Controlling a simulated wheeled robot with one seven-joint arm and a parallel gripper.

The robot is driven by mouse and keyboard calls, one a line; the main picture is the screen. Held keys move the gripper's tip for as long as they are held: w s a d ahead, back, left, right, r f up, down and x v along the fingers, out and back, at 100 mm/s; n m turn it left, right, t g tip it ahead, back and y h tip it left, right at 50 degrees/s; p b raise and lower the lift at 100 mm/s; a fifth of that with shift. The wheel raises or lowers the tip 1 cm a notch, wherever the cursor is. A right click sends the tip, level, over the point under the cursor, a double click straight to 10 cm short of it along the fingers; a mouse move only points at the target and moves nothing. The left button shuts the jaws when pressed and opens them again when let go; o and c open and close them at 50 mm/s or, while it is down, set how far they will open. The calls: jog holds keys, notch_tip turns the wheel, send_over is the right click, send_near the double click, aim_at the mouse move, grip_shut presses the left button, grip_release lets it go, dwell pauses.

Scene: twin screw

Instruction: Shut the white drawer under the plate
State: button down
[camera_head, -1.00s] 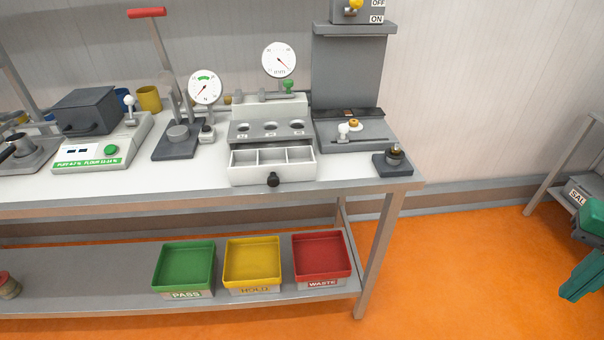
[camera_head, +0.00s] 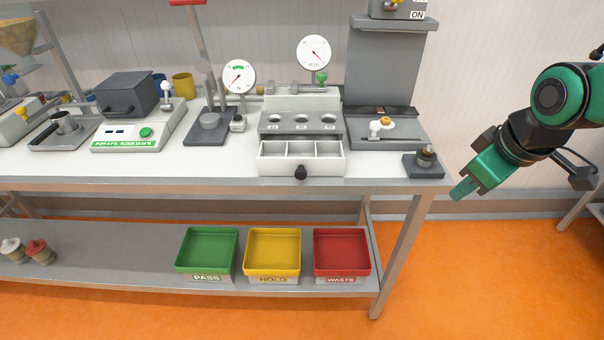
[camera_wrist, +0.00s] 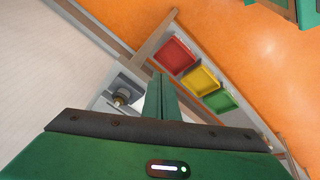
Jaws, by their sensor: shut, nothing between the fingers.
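The white drawer (camera_head: 301,164) stands pulled out at the front of the bench, under the grey plate (camera_head: 301,123) with three round holes. It has three empty compartments and a black knob (camera_head: 301,172) on its front. My gripper (camera_head: 462,191) is off the right end of the bench, well apart from the drawer, pointing down and left. In the wrist view the fingers (camera_wrist: 162,82) are together with nothing between them. The drawer cannot be made out in the wrist view.
A small dark block with a round fitting (camera_head: 427,158) sits at the bench's right corner, between my gripper and the drawer. A grey stand (camera_head: 385,75) rises behind it. Green (camera_head: 207,250), yellow (camera_head: 272,254) and red (camera_head: 341,253) trays sit on the lower shelf.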

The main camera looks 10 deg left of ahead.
aim_at(305, 176)
jog(key=s+a+r+n+y, duration=0.1)
jog(key=s+a+n+y, duration=0.3)
jog(key=a, duration=0.9)
jog(key=s+a+r+n, duration=0.15)
jog(key=a+n, duration=0.45)
jog(key=a, duration=0.6)
jog(key=shift+w+a+f, duration=0.95)
jog(key=shift+w+f, duration=0.35)
jog(key=shift+f, duration=0.05)
jog(key=shift+w+a+f, duration=0.95)
jog(key=shift+w+f, duration=0.3)
jog(key=shift+f, duration=0.05)
jog(key=shift+w+a+f, duration=0.95)
jog(key=shift+w+f, duration=0.35)
jog(key=shift+f, duration=0.05)
jog(key=w, duration=0.3)
jog(key=w+a, duration=0.1)
jog(key=w, duration=0.2)
jog(key=w+a, duration=0.1)
jog(key=w, duration=0.2)
jog(key=shift+a, duration=0.1)
jog(key=shift+w+a+r, duration=0.1)
jog(key=shift+w, duration=0.35)
